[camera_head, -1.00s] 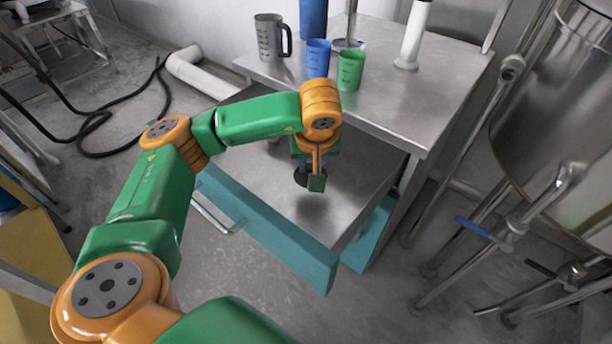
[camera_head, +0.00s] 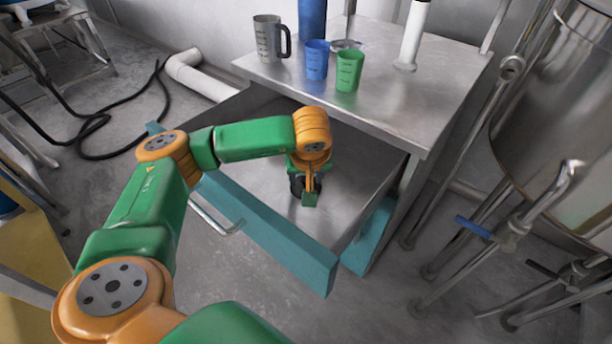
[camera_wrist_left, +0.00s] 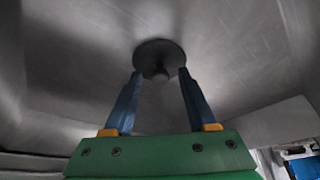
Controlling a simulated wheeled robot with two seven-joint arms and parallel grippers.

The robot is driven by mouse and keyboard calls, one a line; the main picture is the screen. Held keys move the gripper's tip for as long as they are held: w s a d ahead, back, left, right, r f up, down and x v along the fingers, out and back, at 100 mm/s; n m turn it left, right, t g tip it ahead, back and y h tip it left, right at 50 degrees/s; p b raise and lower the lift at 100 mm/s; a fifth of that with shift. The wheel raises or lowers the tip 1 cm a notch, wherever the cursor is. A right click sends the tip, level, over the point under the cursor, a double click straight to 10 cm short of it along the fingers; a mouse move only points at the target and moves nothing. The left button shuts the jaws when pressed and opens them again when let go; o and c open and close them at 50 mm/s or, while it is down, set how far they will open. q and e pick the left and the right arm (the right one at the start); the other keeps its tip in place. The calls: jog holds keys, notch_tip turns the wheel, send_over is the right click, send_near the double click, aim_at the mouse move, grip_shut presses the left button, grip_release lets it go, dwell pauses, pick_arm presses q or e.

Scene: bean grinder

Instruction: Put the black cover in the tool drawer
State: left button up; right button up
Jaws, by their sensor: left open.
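The black cover is a dark round disc with a small knob. In the left wrist view the black cover (camera_wrist_left: 158,52) is just beyond my left gripper (camera_wrist_left: 160,76), its knob between the two blue fingertips. The fingers are apart, with a gap on either side of the knob. In the head view the left gripper (camera_head: 303,188) is down inside the open tool drawer (camera_head: 262,232), which has a teal front. The cover (camera_head: 296,186) is mostly hidden there behind the gripper, low over the drawer's metal floor; I cannot tell whether it rests flat. My right gripper is not in view.
On the metal table (camera_head: 420,85) above the drawer stand a grey jug (camera_head: 268,40), a blue cup (camera_head: 316,62), a green cup (camera_head: 348,72) and a white cylinder (camera_head: 412,35). A large steel vessel (camera_head: 560,110) with pipes stands at the right. The drawer's right part is clear.

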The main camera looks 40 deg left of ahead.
pick_arm(q)
jog(key=shift+s+d+r, duration=0.1)
jog(key=shift+r, duration=0.45)
jog(key=p+v, duration=0.2)
jog(key=v, duration=0.9)
